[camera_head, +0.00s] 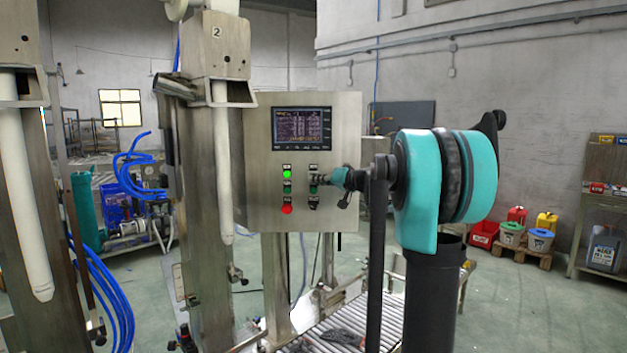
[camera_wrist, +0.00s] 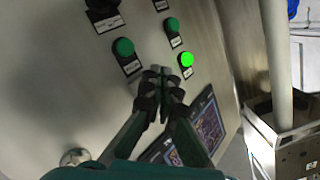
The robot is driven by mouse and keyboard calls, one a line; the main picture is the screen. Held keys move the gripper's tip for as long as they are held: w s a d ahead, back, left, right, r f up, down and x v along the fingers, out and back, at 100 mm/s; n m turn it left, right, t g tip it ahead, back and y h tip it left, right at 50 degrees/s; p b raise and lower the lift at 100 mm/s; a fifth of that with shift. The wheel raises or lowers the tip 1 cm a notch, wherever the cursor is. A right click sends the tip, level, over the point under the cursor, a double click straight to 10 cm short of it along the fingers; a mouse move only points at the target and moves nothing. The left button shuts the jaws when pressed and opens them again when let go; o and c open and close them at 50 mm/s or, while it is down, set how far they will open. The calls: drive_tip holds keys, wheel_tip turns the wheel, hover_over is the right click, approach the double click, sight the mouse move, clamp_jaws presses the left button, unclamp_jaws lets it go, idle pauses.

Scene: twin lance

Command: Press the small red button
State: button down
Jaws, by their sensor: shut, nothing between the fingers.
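The small red button (camera_head: 287,209) is lowest in the left column of controls on the steel control box (camera_head: 345,115) in the head view. It does not show in the wrist view. My gripper (camera_head: 316,181) is shut and empty, in front of the right column of controls, above and to the right of the red button. In the wrist view my gripper (camera_wrist: 156,72) has its fingertips together near the panel face, between an unlit green button (camera_wrist: 124,47) and the lit green button (camera_wrist: 186,59). I cannot tell whether the fingertips touch the panel.
A screen (camera_head: 302,128) sits above the buttons. A black knob (camera_wrist: 102,14) lies beyond the green buttons in the wrist view. A steel column with a white tube (camera_head: 222,160) stands left of the box. A roller conveyor (camera_head: 350,318) runs below.

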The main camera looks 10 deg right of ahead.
drive_tip(key=shift+w, duration=0.1)
drive_tip(key=shift+w, duration=0.3)
drive_tip(key=shift+w+d, duration=0.1)
drive_tip(key=shift+w, duration=0.2)
idle(0.6)
drive_tip(key=shift+s, duration=0.75)
drive_tip(key=s, duration=0.5)
drive_tip(key=shift+a, duration=0.4)
idle(0.4)
